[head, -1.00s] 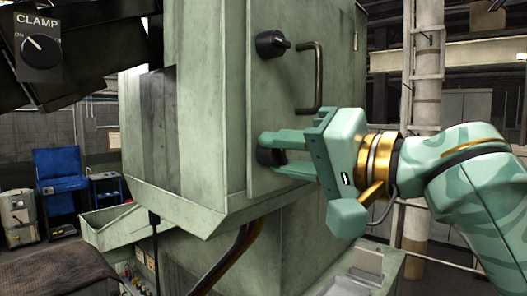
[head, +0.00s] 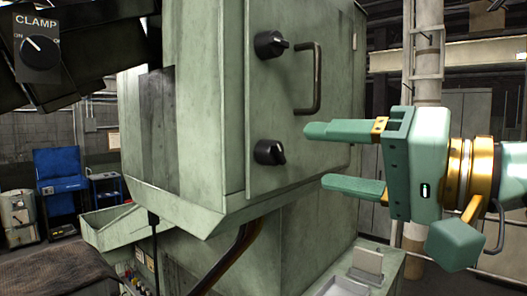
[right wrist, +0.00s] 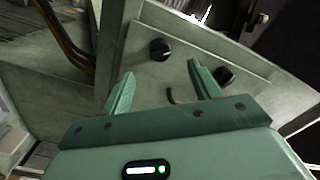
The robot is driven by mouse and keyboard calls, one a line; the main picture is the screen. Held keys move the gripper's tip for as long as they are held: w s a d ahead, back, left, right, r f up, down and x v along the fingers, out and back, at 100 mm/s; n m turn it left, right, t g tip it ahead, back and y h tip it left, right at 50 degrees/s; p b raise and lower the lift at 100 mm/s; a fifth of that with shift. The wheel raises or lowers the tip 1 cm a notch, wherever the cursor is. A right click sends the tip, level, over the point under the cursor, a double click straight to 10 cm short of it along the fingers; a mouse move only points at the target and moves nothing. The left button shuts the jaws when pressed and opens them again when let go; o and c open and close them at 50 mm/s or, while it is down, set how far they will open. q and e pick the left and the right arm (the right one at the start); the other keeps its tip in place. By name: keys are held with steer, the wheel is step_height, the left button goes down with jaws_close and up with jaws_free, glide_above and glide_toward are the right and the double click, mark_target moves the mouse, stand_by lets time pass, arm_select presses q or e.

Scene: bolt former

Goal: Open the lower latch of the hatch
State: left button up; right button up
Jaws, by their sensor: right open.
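The hatch (head: 222,110) is a pale green panel on the machine's front. It carries two black knob latches and a bar handle (head: 318,78). The upper latch (head: 271,44) is near the top. The lower latch (head: 269,152) is below it, uncovered, and also shows in the right wrist view (right wrist: 160,49). The hatch lies flat against the machine. My right gripper (head: 315,156) is open and empty, to the right of the lower latch and apart from it, with its fingers pointing towards it. My left gripper is not in view.
A dial marked CLAMP (head: 40,45) is at the upper left. A green tray (head: 108,228) juts out at the lower left. A dark pipe (head: 236,258) runs below the hatch. A pale column (head: 427,60) stands behind my right arm.

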steer(key=shift+s+d, duration=0.25)
steer(key=shift+a, duration=0.1)
